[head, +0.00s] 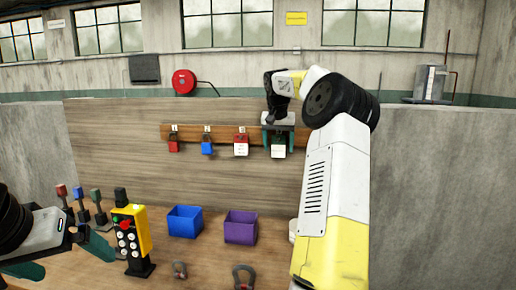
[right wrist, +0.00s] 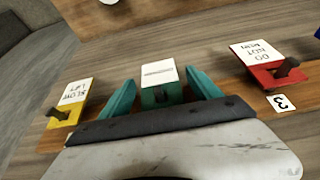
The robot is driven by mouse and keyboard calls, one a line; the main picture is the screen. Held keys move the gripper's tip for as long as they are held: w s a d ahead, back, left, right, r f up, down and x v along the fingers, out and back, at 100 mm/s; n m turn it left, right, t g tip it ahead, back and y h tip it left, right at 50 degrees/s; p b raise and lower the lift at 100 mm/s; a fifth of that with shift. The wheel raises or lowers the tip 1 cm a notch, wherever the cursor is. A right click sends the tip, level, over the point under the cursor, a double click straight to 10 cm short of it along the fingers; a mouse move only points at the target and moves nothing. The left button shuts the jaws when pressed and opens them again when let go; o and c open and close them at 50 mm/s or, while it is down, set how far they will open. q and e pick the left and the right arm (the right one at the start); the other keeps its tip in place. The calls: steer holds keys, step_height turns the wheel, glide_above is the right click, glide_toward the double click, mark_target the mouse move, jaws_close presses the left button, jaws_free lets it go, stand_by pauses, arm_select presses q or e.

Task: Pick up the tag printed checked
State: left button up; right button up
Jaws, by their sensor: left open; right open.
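A green tag with a white label (right wrist: 158,72) hangs on the wooden rail, between the teal fingers of my right gripper (right wrist: 160,82) in the right wrist view. Its small print is too blurred to read. Fingers stand on both sides of it, apart from it. In the head view the white label (head: 278,152) shows just below my right gripper (head: 278,142), which is open; its upper part is hidden. My left gripper (head: 62,257) is open and empty at the lower left, near the yellow button box.
On the rail (head: 190,129) hang a red padlock (head: 174,146), a blue padlock (head: 207,148) and a red "DO NOT RUN" tag (right wrist: 268,66). A yellow tag (right wrist: 70,102) hangs on the other side. A button box (head: 132,238), blue bin (head: 185,222) and purple bin (head: 240,228) stand below.

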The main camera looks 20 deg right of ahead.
steer(key=shift+c, duration=0.2)
steer(key=c, duration=1.4)
steer(key=shift+o, duration=0.2)
steer(key=shift+r, duration=0.2)
